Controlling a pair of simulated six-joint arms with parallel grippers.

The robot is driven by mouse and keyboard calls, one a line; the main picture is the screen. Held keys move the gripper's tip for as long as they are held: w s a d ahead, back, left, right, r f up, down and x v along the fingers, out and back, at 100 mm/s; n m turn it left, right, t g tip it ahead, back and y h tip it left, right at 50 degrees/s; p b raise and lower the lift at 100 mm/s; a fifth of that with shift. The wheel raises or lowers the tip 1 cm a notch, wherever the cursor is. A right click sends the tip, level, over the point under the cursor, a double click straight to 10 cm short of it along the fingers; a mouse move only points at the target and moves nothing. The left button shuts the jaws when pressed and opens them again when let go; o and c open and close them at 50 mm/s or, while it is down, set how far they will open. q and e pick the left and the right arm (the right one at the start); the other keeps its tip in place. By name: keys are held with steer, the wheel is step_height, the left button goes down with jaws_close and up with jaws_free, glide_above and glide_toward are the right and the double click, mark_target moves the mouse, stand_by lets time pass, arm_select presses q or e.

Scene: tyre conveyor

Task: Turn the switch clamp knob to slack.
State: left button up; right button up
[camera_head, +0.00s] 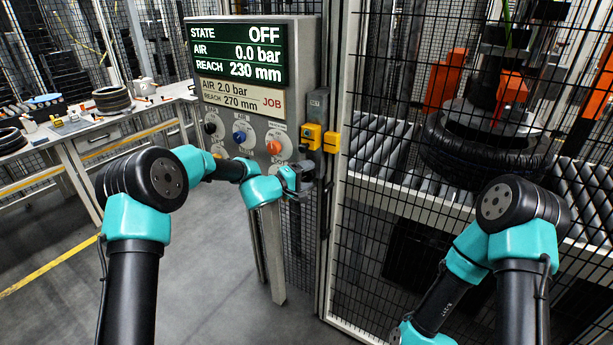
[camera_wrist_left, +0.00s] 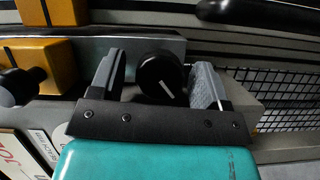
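A round black knob (camera_wrist_left: 153,70) with a short white pointer line stands between my left gripper's fingers in the left wrist view. The line slants down and to the right. My left gripper (camera_wrist_left: 155,85) is open around it, with a small gap on each side. In the head view my left gripper (camera_head: 300,180) is at the grey post, below the yellow latch block (camera_head: 312,136), and hides the knob. No label beside the knob can be read. My right arm hangs at the lower right and its gripper is out of frame.
The control panel (camera_head: 306,70) reads STATE OFF, AIR 0.0 bar, REACH 230 mm. It carries black (camera_head: 210,128), blue (camera_head: 239,137) and orange (camera_head: 274,147) knobs. A mesh fence stands right of it, with a tyre (camera_head: 470,160) on rollers behind. A workbench (camera_head: 110,122) is at left.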

arm_select(q)
steer(key=c, duration=0.9)
steer(key=shift+o, duration=0.2)
steer(key=shift+n+t+h, duration=0.4)
steer(key=shift+n+t, duration=0.1)
steer(key=shift+n, duration=0.9)
steer(key=o, duration=0.9)
steer(key=shift+o, duration=0.2)
steer(key=v, duration=1.7)
steer(key=shift+s+a, duration=0.15)
steer(key=shift+a, duration=0.05)
